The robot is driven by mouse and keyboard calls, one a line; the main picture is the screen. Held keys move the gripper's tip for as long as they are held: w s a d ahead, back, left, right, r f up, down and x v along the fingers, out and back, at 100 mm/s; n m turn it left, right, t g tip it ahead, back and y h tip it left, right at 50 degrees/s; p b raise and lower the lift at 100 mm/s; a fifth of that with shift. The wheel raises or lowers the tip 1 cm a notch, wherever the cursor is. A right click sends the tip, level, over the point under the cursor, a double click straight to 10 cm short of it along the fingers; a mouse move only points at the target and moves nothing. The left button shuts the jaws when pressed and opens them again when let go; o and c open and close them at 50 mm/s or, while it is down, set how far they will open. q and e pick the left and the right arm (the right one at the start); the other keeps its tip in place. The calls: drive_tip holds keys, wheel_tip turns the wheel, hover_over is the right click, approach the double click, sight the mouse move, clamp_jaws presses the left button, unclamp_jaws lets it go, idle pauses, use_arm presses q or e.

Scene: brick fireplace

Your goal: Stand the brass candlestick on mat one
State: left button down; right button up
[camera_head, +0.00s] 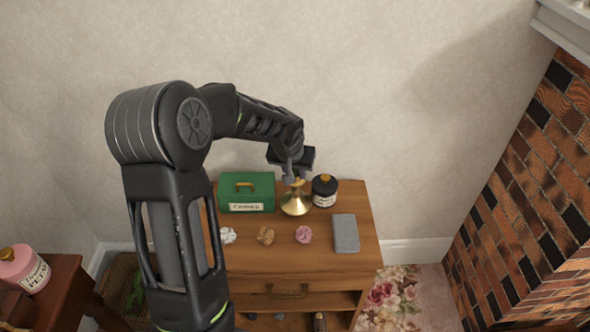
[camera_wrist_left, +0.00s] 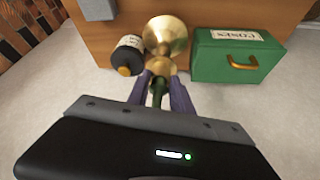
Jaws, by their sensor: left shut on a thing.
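The brass candlestick (camera_head: 295,204) is upright at the back of the wooden cabinet top, between a green box and a black jar. My left gripper (camera_head: 293,179) comes down from above and is shut on its upper stem. In the left wrist view the candlestick's round brass base (camera_wrist_left: 167,33) lies beyond the fingertips (camera_wrist_left: 161,82), with the stem between them. I cannot tell whether the base touches the wood. A flat grey rectangle (camera_head: 345,233) lies at the right of the cabinet top; no mark shows whether it is mat one. My right gripper is not in view.
The green box (camera_head: 247,193) and black jar (camera_head: 324,190) flank the candlestick closely. White (camera_head: 228,235), brown (camera_head: 265,235) and pink (camera_head: 303,234) lumps lie in a row nearer the front. The brick fireplace (camera_head: 535,200) stands to the right. The cabinet top's front strip is clear.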

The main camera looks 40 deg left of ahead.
use_arm(q)
drive_tip(key=shift+w+f, duration=0.1)
drive_tip(key=shift+f, duration=1.6)
drive_tip(key=c, duration=1.6)
unclamp_jaws()
drive_tip(key=shift+f, duration=0.2)
drive_tip(key=o, duration=0.5)
drive_tip(key=shift+c, duration=0.2)
drive_tip(key=shift+r, duration=0.2)
drive_tip(key=v, duration=1.2)
drive_tip(key=shift+d+f, duration=0.15)
